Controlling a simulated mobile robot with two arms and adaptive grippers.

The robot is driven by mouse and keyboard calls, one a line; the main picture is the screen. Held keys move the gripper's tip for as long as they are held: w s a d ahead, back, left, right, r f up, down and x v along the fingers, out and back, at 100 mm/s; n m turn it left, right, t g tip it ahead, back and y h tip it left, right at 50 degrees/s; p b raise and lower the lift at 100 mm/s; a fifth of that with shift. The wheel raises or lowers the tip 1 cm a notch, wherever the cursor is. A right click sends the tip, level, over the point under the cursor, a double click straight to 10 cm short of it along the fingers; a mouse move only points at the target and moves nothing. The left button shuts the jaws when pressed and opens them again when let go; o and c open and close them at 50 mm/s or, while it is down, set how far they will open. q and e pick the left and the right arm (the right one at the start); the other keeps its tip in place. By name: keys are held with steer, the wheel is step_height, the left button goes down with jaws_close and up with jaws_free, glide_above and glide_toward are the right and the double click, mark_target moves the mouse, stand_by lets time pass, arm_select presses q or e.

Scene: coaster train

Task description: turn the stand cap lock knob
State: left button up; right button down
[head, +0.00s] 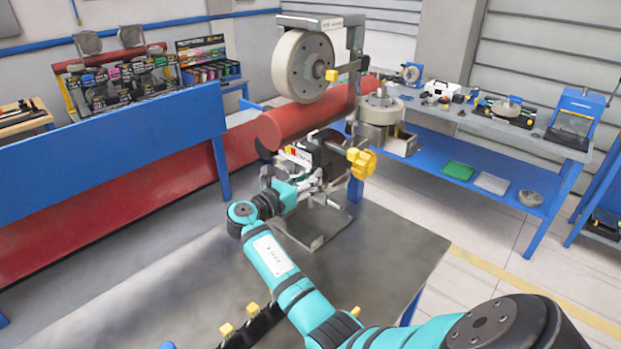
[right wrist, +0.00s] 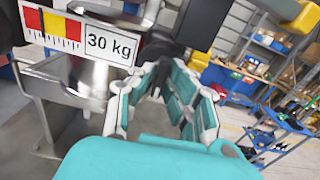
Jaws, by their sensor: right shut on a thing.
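A stand (head: 318,235) on the grey table holds a dark block with a scale label (right wrist: 95,42) reading 30 kg. A large yellow knob (head: 362,162) sticks out on the right of this block. My right gripper (head: 312,184) is at the front of the stand, below and left of the yellow knob. In the right wrist view its fingers (right wrist: 162,90) are closed around a small dark part below the block, apparently the stand cap lock knob (right wrist: 162,50). The fingers hide most of it. My left gripper is not in view.
A grey wheel (head: 303,66) on a metal frame and a red roll (head: 300,122) stand behind the stand. A blue bench (head: 490,185) with tools is at the back right. The grey table (head: 190,285) is bare at the left front.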

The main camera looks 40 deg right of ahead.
stand_by(0.4)
steer(key=c, duration=1.4)
jaws_free()
steer(key=shift+o, duration=0.2)
steer(key=s+a, duration=0.1)
steer(key=a, duration=1.1)
